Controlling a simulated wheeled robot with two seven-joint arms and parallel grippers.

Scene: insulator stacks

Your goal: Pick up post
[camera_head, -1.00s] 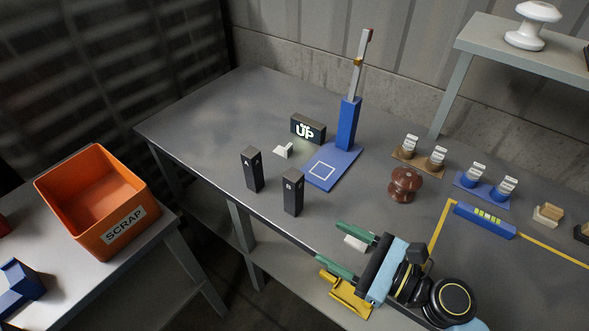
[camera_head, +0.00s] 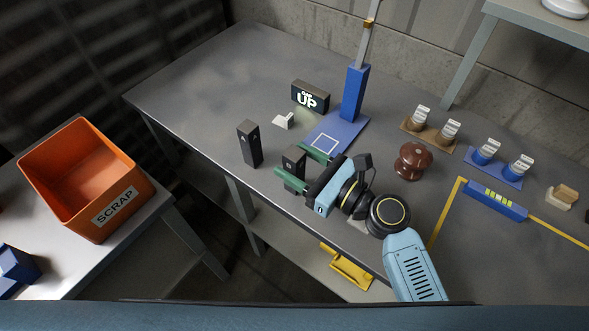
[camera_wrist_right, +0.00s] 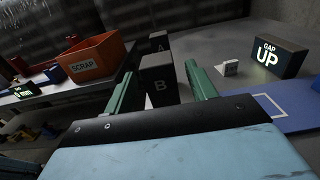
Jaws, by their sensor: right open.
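Two dark upright posts stand on the grey workbench. Post A (camera_head: 249,143) is to the left, and post B (camera_head: 292,155) is at my right gripper. In the right wrist view, post B (camera_wrist_right: 159,84) shows between the two green fingers, with post A (camera_wrist_right: 153,45) behind it. My right gripper (camera_head: 289,159) is open, with one finger on each side of post B. I cannot tell whether either finger touches it. The lower part of post B is partly hidden by the gripper. My left gripper is not in view.
A blue stand (camera_head: 353,95) and a lit GAP UP sign (camera_head: 310,97) are behind the posts, with a small white block (camera_head: 284,121). A brown insulator (camera_head: 413,160) stands right of my gripper. An orange SCRAP bin (camera_head: 85,180) is on the left table.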

